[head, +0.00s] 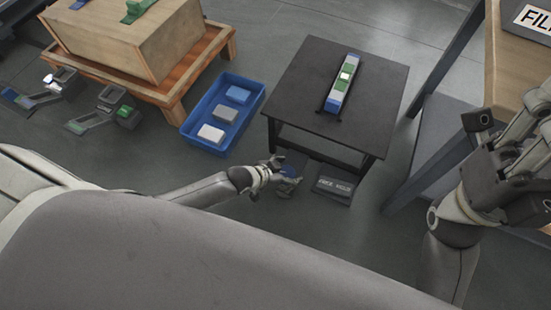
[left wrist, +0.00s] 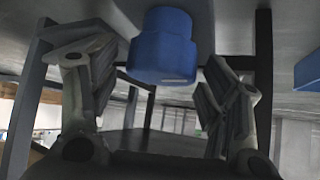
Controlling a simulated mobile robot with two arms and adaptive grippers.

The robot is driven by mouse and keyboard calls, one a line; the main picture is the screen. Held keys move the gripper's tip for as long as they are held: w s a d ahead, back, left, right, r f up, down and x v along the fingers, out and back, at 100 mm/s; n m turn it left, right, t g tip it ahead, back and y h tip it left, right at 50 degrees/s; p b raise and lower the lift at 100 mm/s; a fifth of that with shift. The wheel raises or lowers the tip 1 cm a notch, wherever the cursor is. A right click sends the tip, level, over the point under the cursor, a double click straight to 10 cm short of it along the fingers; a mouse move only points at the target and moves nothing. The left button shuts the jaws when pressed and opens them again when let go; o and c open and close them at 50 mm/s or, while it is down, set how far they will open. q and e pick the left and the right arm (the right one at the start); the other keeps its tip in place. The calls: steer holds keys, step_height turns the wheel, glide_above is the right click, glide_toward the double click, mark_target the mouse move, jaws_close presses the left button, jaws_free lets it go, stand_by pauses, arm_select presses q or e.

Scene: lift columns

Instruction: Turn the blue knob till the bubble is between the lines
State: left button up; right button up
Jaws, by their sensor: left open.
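A long level (head: 341,86) with blue, green and white parts lies on top of the dark table (head: 300,84). A small white patch shows between its green parts; I cannot make out the lines or confirm the bubble. In the left wrist view the blue knob (left wrist: 163,47) is large, faceted and hanging down under a grey part. My left gripper (left wrist: 160,105) is open, with one finger on each side of the knob and gaps showing. In the head view this gripper (head: 288,169) is low by the table's near left leg. My right gripper (head: 507,130) is at the right; its opening is unclear.
A dark lettered block (head: 334,187) sits by the table's near side. A blue bin (head: 190,132) with several blocks stands to the left, beside a wooden crate (head: 135,45) on a pallet. A wooden-topped bench (head: 505,70) is at the right.

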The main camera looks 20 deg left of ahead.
arm_select(q)
steer(key=v, duration=1.1)
steer(key=shift+r, duration=0.2)
